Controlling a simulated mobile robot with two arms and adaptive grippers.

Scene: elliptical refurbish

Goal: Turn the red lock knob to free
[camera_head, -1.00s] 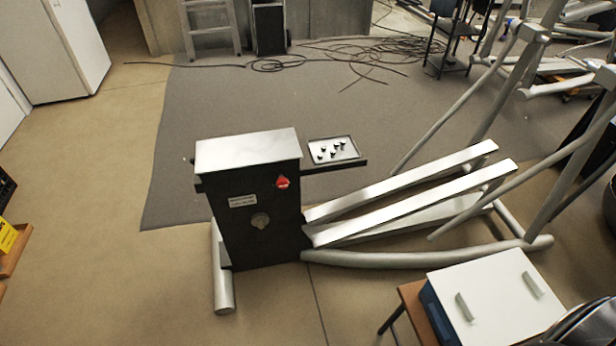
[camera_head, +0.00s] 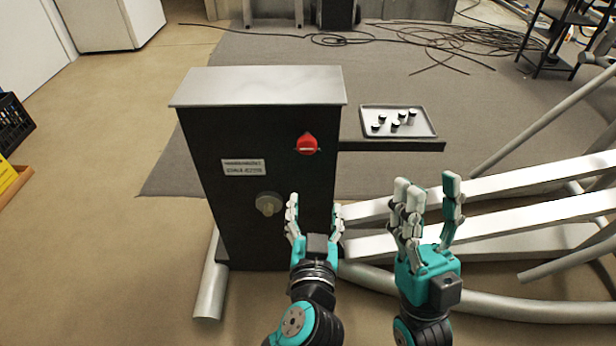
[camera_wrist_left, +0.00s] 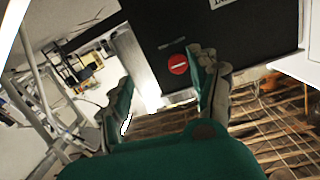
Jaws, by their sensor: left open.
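The red lock knob (camera_head: 306,144) sits at the upper right of the black housing's front face (camera_head: 225,215), with a pale bar across it. In the left wrist view the red knob (camera_wrist_left: 178,64) shows between the fingers, a little beyond them. My left gripper (camera_head: 314,208) is open and empty, below the knob and in front of the housing, apart from the knob. Its fingers also show in the left wrist view (camera_wrist_left: 165,90). My right gripper (camera_head: 428,195) is raised to the right of the housing, fingers spread and empty.
A tray (camera_head: 434,130) with several small dark-topped parts is on a shelf right of the housing. Long pale rails (camera_head: 540,180) run to the right.

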